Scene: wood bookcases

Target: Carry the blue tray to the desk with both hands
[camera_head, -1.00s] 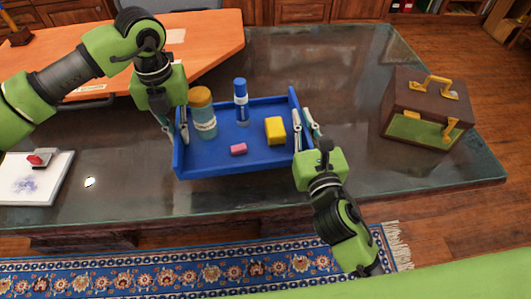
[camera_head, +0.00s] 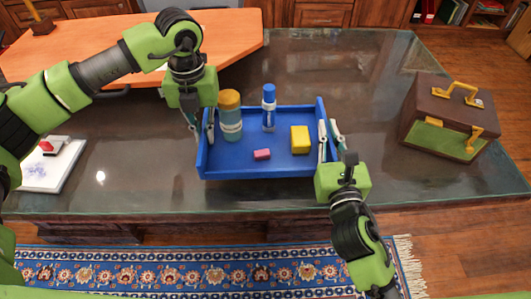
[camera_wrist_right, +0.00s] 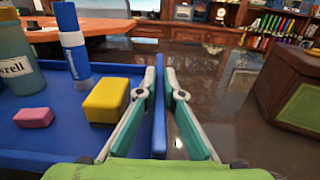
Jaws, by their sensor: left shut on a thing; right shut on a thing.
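The blue tray (camera_head: 270,168) is level at the dark glossy desk top in the head view; whether it touches the surface I cannot tell. It holds a jar with an orange lid (camera_head: 230,117), a blue and white marker (camera_head: 269,107), a yellow block (camera_head: 300,139) and a pink eraser (camera_head: 262,154). My left gripper (camera_head: 204,138) is shut on the tray's left wall. My right gripper (camera_head: 328,140) is shut on the right wall. In the right wrist view its fingers (camera_wrist_right: 160,105) sit either side of that wall (camera_wrist_right: 159,120).
The dark glossy desk (camera_head: 345,75) has clear room behind the tray. A brown case with yellow handles (camera_head: 425,105) stands at the right. A stamp (camera_head: 46,147) on white paper (camera_head: 50,172) lies at the left. An orange wooden top (camera_head: 120,45) is behind. A patterned rug (camera_head: 190,272) lies in front.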

